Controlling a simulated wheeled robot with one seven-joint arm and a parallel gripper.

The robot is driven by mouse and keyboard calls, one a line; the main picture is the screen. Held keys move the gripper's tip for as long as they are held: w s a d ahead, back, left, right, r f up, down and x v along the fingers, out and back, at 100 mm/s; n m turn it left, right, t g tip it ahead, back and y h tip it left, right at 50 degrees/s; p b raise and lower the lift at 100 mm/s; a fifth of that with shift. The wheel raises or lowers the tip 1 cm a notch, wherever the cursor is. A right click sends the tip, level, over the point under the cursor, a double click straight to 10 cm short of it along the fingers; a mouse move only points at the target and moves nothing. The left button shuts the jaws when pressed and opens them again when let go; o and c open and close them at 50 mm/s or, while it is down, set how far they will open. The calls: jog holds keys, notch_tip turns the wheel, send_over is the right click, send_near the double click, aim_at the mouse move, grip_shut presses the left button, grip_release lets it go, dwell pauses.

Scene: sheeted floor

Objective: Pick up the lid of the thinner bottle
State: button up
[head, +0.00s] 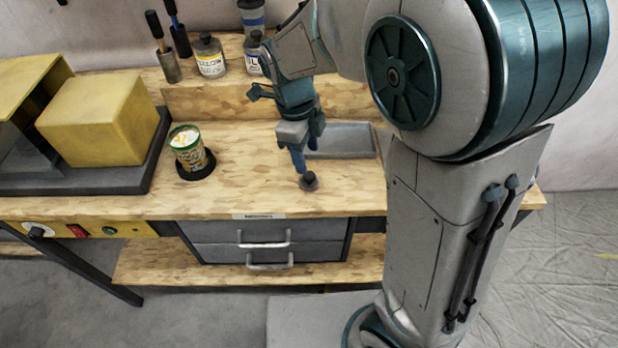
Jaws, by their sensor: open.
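My gripper (306,165) points down over the front middle of the workbench, its blue fingers apart. A small dark round piece that looks like a lid (309,182) is at the lower fingertip, close to the bench top; I cannot tell whether the finger touches it. The labels are too small to tell which is the thinner.
A green and yellow can (188,150) stands on a dark round base. A grey tray (345,142) lies behind my gripper. A yellow block (100,118) sits on a dark machine at left. Brushes in a holder (168,66) stand on the shelf. Bare bench lies left of my gripper.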

aim_at(309, 175)
notch_tip(309, 175, down, 2)
jog(key=shift+d+f, duration=0.1)
jog(key=shift+f, duration=0.05)
jog(key=f, duration=0.4)
jog(key=shift+w, duration=0.35)
jog(key=shift+d+f, duration=0.1)
jog(key=shift+f, duration=0.45)
jog(key=c, duration=1.1)
